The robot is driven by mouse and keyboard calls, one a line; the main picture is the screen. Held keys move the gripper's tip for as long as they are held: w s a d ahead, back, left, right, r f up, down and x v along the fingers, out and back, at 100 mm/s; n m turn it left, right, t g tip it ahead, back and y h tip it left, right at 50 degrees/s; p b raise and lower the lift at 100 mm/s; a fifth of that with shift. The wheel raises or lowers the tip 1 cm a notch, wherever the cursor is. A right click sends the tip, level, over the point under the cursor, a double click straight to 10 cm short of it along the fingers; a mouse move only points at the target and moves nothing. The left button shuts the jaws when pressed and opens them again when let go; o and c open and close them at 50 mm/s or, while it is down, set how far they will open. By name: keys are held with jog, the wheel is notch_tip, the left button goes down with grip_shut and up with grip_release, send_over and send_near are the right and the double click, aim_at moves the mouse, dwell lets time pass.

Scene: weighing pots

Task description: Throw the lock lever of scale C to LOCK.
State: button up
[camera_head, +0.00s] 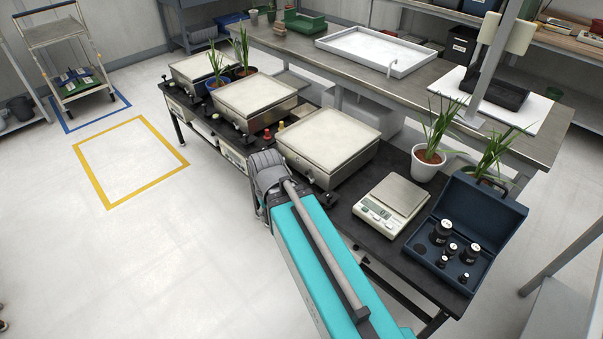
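Three platform scales with pale square tops stand in a row on a dark bench: a far one (205,66), a middle one (255,100) and a near one (328,143). I cannot read any letter that tells which is scale C. Small dark fittings (248,138) sit at the front corner of the middle scale, and another dark fitting (329,200) sits by the near scale's front right corner. Lever positions are too small to tell. My teal arm reaches up to the near scale's front left side, where its grey joint hides part of the bench edge. My gripper does not show.
A small digital scale (391,203) and an open blue case of black weights (487,215) stand at the near end. Potted plants stand at the back edge (429,160) and between the far scales (245,71).

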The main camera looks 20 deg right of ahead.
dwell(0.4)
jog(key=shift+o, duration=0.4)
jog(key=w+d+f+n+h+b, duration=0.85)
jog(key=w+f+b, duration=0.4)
jog(key=b, duration=0.55)
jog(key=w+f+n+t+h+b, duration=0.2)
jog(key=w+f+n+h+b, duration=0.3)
jog(key=b, duration=1.3)
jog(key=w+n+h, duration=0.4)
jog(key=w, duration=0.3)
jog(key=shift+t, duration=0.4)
